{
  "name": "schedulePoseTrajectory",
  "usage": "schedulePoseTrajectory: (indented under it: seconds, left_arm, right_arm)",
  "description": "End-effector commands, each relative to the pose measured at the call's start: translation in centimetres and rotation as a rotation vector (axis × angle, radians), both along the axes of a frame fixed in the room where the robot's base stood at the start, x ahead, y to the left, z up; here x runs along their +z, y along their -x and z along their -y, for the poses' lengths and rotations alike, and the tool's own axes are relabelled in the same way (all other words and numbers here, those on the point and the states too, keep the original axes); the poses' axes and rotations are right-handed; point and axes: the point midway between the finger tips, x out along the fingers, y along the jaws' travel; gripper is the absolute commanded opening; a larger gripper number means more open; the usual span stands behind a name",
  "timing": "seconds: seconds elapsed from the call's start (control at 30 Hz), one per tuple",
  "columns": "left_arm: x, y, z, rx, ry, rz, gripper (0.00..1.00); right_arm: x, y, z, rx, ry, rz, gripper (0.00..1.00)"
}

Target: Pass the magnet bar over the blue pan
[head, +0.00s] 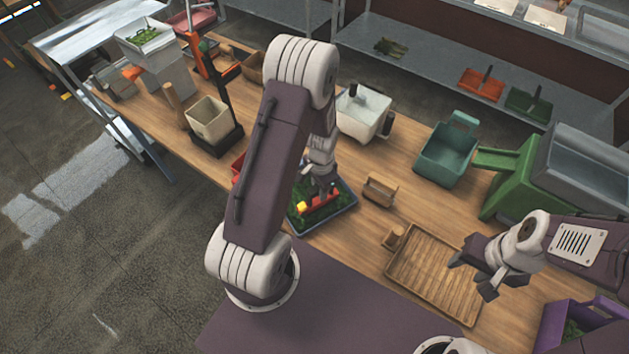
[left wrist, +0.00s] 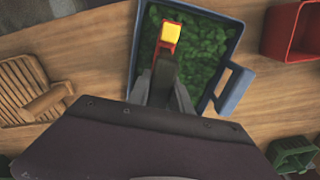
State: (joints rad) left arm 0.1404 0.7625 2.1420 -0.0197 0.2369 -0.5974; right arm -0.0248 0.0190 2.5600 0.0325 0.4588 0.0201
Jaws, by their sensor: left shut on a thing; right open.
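The blue pan (head: 349,204) stands on the wooden table, partly behind my left arm. It holds green leafy-looking bits, and its rim (left wrist: 238,50) and side handle (left wrist: 236,86) show in the left wrist view. My left gripper (head: 322,190) is shut on the magnet bar (head: 331,198), which is red with a yellow end (left wrist: 171,33). The bar is over the pan's contents; I cannot tell how high above them. The gripped part is hidden by the fingers (left wrist: 165,85). My right gripper (head: 473,276) is open and empty over the wooden tray (head: 425,275).
A small wooden holder (head: 380,190) stands right of the pan. A red container (left wrist: 292,32) and a green one (left wrist: 294,154) stand near its handle.

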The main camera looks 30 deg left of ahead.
Motion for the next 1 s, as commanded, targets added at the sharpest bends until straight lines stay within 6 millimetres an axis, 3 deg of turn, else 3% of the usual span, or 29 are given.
schedulePoseTrajectory:
  seconds: [0.5,1.0]
  left_arm:
    - [5.7,0.2,0.4,0.001,0.000,0.001,0.00]
    - [6.0,0.2,0.4,0.001,0.000,0.001,0.00]
  right_arm:
    - [5.0,0.0,0.0,0.000,0.000,0.000,0.47]
    - [5.2,0.0,0.0,0.000,0.000,0.000,0.47]
